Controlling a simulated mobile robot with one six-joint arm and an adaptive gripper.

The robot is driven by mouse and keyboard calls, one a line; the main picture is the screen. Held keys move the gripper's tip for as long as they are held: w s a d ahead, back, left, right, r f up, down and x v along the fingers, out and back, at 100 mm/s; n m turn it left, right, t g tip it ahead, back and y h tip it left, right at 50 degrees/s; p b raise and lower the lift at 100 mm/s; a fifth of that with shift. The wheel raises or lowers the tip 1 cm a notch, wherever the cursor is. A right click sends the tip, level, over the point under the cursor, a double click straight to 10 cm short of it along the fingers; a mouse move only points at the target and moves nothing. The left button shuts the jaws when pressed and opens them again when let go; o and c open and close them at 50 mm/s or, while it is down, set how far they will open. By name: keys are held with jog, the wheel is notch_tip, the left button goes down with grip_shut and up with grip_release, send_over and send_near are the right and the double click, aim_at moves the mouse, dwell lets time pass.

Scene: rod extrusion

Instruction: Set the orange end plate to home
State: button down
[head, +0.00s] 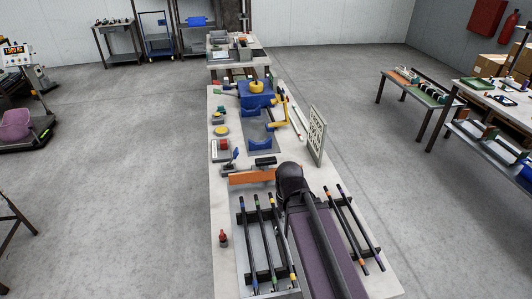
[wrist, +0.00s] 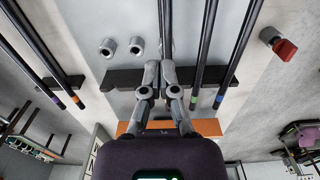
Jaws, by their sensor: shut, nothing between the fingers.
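The orange end plate (head: 252,176) shows in the head view as a long orange bar across the bench, just left of my dark arm joint. In the wrist view part of its orange face (wrist: 205,128) shows low in the picture, behind my fingers. My gripper (wrist: 160,66) is shut and empty, its two grey fingers close together above a dark support bar and a dark rod (wrist: 166,25). The gripper covers the middle of the plate in the wrist view. In the head view the arm hides the fingers.
Dark rods with coloured ends (head: 259,240) lie on a rack at the left, others (head: 352,228) at the right. A small red-topped object (head: 223,238) stands near the left edge. A blue fixture with a yellow handle (head: 256,95) and an upright perforated panel (head: 317,135) stand further back.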

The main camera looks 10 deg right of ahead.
jog(key=shift+a, duration=0.1)
jog(key=shift+w, duration=0.1)
notch_tip(320, 180, up, 8)
jog(key=t+p, duration=0.4)
jog(key=p, duration=0.3)
send_over(263, 161)
jog(key=w+d, duration=0.1)
jog(key=w, duration=0.3)
jog(key=shift+w+d+r, duration=0.15)
jog(key=shift+d, duration=0.05)
notch_tip(263, 161, down, 10)
jog(key=b, duration=0.9)
jog(key=shift+s+r, duration=0.25)
jog(key=shift+s, duration=0.15)
